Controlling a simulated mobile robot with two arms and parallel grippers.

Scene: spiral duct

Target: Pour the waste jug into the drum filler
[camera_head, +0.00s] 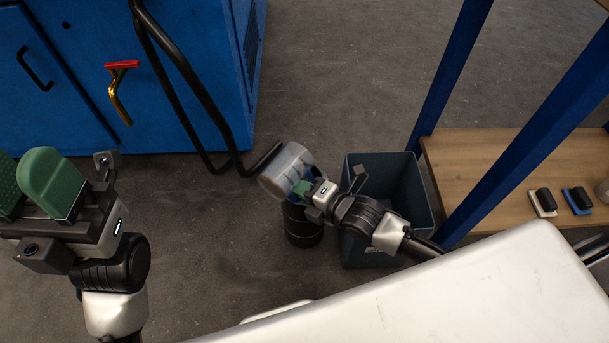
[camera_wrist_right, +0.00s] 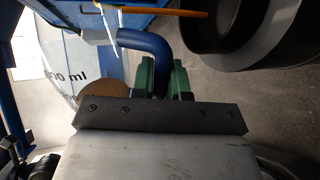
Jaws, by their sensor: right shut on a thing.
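The waste jug (camera_head: 286,168) is a translucent cylinder with a blue handle. It is held tilted in the air, over or near a black drum (camera_head: 304,229) on the floor. My right gripper (camera_head: 302,188) is shut on the handle. In the right wrist view the green fingers (camera_wrist_right: 161,76) grip the blue handle (camera_wrist_right: 148,43), and printed "ml" marks show on the jug wall (camera_wrist_right: 60,62). A black round rim (camera_wrist_right: 240,58), likely the drum's, is at upper right there. The filler opening and any liquid cannot be made out. My left gripper (camera_head: 30,185) is open and empty at the left.
A dark blue-grey bin (camera_head: 362,250) stands right of the drum. A blue machine (camera_head: 180,60) with a black tube rail (camera_head: 190,75) is behind. A blue-framed wooden shelf (camera_head: 480,165) is at right. Grey floor between machine and shelf is clear.

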